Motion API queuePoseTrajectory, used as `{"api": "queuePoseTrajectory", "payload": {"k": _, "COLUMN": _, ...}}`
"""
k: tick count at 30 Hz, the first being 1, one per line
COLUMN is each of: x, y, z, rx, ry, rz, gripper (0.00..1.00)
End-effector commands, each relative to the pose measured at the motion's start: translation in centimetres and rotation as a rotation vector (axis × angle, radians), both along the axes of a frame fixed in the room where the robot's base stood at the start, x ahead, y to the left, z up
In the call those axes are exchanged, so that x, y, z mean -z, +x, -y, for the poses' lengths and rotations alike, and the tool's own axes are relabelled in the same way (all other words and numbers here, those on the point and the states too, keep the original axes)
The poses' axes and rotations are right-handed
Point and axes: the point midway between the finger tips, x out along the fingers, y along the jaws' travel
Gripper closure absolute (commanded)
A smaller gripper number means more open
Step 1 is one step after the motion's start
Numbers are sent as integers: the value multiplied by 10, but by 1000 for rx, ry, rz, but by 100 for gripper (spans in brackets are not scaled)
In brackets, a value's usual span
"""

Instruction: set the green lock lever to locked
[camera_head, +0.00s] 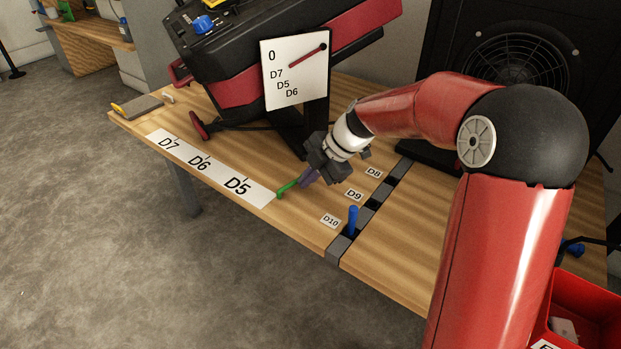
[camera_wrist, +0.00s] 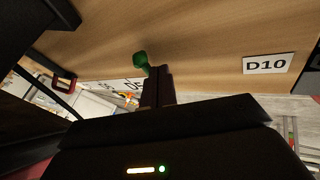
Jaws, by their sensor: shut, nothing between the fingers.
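The green lock lever (camera_head: 288,187) is a small green piece on the wooden bench, by the right end of the D5 label. In the wrist view its rounded green end (camera_wrist: 141,58) shows just past the fingertips. My gripper (camera_head: 308,177) is shut and empty, right beside the lever in the head view. In the wrist view the closed fingers (camera_wrist: 158,85) overlap the lower part of the lever, and I cannot tell whether they touch it. Which setting the lever is in cannot be read from these views.
A white dial card (camera_head: 295,68) stands behind, before a black and red machine (camera_head: 222,75). A blue peg (camera_head: 353,220) stands upright in a dark slotted rail near the D10 label (camera_head: 331,221). A red bin (camera_head: 590,310) is at lower right.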

Motion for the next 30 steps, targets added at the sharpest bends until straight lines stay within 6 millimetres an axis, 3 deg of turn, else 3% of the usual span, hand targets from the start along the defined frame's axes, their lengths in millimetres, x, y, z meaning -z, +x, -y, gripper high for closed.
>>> {"api": "queuePoseTrajectory", "payload": {"k": 14, "x": 3, "y": 20, "z": -12, "rx": -113, "ry": 2, "rz": 2, "gripper": 100}}
{"api": "queuePoseTrajectory", "payload": {"k": 30, "x": 1, "y": 17, "z": -13, "rx": -109, "ry": 6, "rz": 8, "gripper": 100}}
